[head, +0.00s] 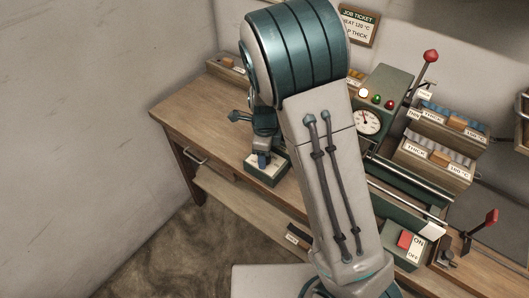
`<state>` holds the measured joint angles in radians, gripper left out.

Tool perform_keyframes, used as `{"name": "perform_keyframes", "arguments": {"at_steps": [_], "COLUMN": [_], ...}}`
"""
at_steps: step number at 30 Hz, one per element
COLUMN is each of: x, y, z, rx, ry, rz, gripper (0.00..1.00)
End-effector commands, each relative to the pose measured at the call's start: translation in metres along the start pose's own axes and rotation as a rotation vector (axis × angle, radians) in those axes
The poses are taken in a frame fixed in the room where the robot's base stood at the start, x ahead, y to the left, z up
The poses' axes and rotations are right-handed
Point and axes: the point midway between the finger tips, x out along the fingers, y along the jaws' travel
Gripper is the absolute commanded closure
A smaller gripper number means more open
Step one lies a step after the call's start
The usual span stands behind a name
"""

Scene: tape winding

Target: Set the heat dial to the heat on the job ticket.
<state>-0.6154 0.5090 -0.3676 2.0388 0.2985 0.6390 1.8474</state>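The job ticket (357,24) hangs on the back wall. Its heat line reads 120 °C, and a lower line ends in "P THICK"; my arm covers its left edge. A small dark green box with a pale top (267,174) sits on the bench left of my arm and looks like the heat dial's box. My gripper (263,159) points down at its top, with blue fingertips at or just above it. The fingers hide the knob, so I cannot read the setting or tell whether they are closed on it.
A green machine with a round gauge (368,121), lamps and a red-knobbed lever (431,56) stands behind my arm. Labelled bins (437,158) are at right. A red ON/OFF switch (404,240) is at the front. The bench's left end (185,112) is mostly clear.

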Motion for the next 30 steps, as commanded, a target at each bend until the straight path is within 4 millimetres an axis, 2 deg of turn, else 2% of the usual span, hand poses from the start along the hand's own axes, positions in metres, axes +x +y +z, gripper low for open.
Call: {"name": "perform_keyframes", "arguments": {"at_steps": [8,11,14,24,30], "x": [0.000,-0.006,-0.020,-0.096,-0.127], "y": [0.001,0.000,0.000,0.000,-0.001], "z": [-0.001,0.000,0.000,0.001,0.001], "rx": [0.000,-0.001,-0.002,-0.002,-0.002], "ry": [0.002,0.001,-0.001,-0.002,0.000], "rz": [0.003,0.001,0.000,-0.001,0.000], "gripper": [0.45,0.45,0.45,0.45,0.45]}}
